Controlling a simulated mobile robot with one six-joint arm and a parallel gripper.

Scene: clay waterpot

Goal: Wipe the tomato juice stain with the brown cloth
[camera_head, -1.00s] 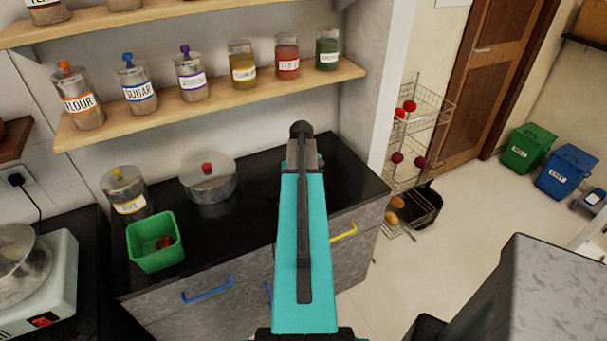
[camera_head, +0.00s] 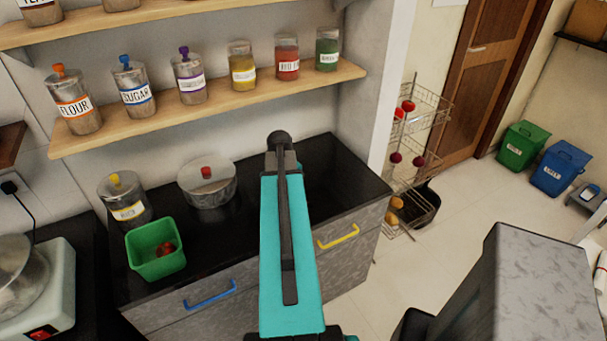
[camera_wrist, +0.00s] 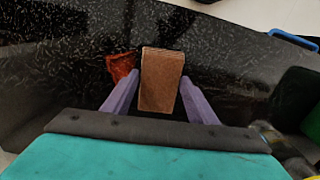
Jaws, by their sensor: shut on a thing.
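In the wrist view, the brown cloth (camera_wrist: 162,82) shows as a folded, block-like piece between the two purple fingers of my gripper (camera_wrist: 158,84). The gripper is shut on it. The tomato juice stain (camera_wrist: 121,67) is a red patch on the dark speckled counter, just left of the cloth and partly behind the left finger. Whether the cloth touches the counter or the stain is hard to tell. In the head view, my teal arm hides the gripper, the cloth and the stain.
The black counter (camera_head: 322,182) holds a green bin (camera_head: 155,250) with red things inside, a lidded pot (camera_head: 207,185) and a yellow-knobbed jar (camera_head: 125,199). A shelf (camera_head: 215,102) with several jars runs above. The counter right of my arm is clear.

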